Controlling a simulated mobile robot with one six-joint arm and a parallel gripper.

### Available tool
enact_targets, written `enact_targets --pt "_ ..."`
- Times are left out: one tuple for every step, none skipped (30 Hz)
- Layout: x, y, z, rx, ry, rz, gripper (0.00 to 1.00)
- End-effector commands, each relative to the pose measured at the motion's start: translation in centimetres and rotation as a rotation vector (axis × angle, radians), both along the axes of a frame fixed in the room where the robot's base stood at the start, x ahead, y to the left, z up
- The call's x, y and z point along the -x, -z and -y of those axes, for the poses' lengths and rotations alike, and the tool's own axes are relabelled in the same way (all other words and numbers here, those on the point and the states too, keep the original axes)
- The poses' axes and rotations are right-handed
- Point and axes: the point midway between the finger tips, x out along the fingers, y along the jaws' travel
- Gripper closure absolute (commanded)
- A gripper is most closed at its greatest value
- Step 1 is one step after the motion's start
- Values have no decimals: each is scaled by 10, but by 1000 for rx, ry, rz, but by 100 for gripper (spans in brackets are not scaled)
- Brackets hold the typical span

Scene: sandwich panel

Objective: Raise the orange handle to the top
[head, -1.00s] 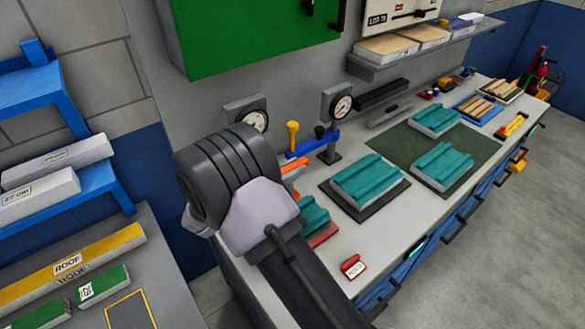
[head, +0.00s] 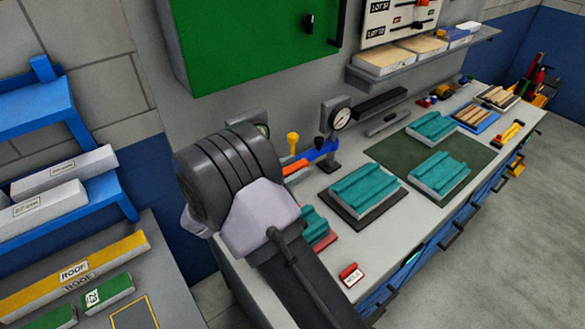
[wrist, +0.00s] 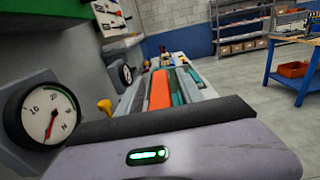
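The orange handle (head: 295,167) shows as a short bar just right of my arm in the head view, partly in front of a blue part (head: 323,150). In the wrist view the orange handle (wrist: 160,92) runs away from the dark edge of my gripper (wrist: 165,122), whose body fills the bottom and shows a green light. The near end of the handle is hidden behind my gripper. My fingers are not clearly visible, so I cannot tell how they sit on the handle. My arm hides the gripper in the head view.
A gauge (head: 340,118) stands by the blue part; a near gauge (wrist: 44,115) is left of my gripper. A yellow knob (head: 293,138) is by the wall. Teal panels (head: 365,187) lie on the bench. A green cabinet (head: 250,40) and shelf (head: 380,80) hang above.

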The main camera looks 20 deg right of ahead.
Motion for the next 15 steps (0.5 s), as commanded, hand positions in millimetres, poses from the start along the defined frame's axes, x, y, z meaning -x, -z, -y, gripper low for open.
enact_targets --pt "0 0 0 0 0 0 56" --pt "0 0 0 0 0 -1 56" --pt "1 0 -2 0 -1 -1 56" --pt "1 0 -4 0 -1 -1 56" --pt "2 0 -7 0 -2 -1 56" --pt "5 0 -13 0 -2 -1 56" --pt "7 0 -19 0 -2 -1 56" --pt "10 0 -26 -1 -3 0 56" --pt "14 0 -36 0 -5 1 56" --pt "17 -1 -44 0 -4 0 56" --pt "20 0 -52 -1 -5 -1 56" --pt "25 -1 -62 0 -4 1 56" --pt "28 -1 -70 0 -5 0 56" --pt "31 0 -78 0 -4 0 56" --pt "36 0 -88 -1 -4 0 56"
